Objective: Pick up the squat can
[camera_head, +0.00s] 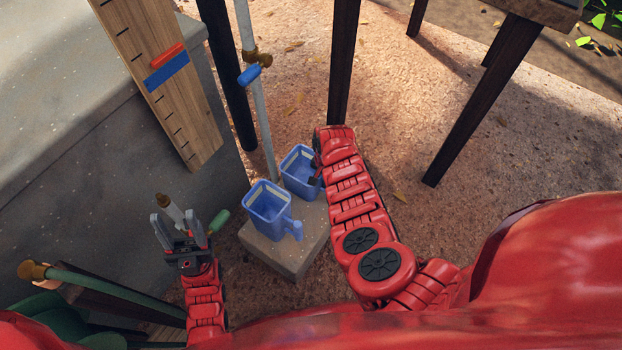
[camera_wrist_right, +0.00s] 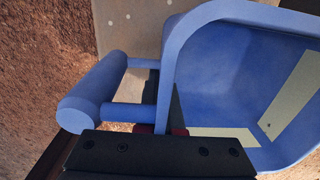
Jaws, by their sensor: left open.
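Two blue square cans with side handles stand side by side on a pale stone block (camera_head: 285,255): a nearer can (camera_head: 265,213) and a farther can (camera_head: 296,176). I cannot tell for certain which is the squat one. My right gripper (camera_head: 316,181) is at the farther can's handle side, partly hidden by my arm. In the right wrist view, a blue can (camera_wrist_right: 235,75) and its handle (camera_wrist_right: 95,92) are close up, with my dark gripper in front; its jaw opening is hidden. My left gripper (camera_head: 178,226) is open, left of the cans.
A pale cylinder (camera_head: 170,208) and a green handle (camera_head: 219,221) show by my left gripper. A grey pipe with a blue-handled valve (camera_head: 250,75) rises behind the cans. A dark post (camera_head: 343,60) and grey stone wall (camera_head: 80,150) stand near.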

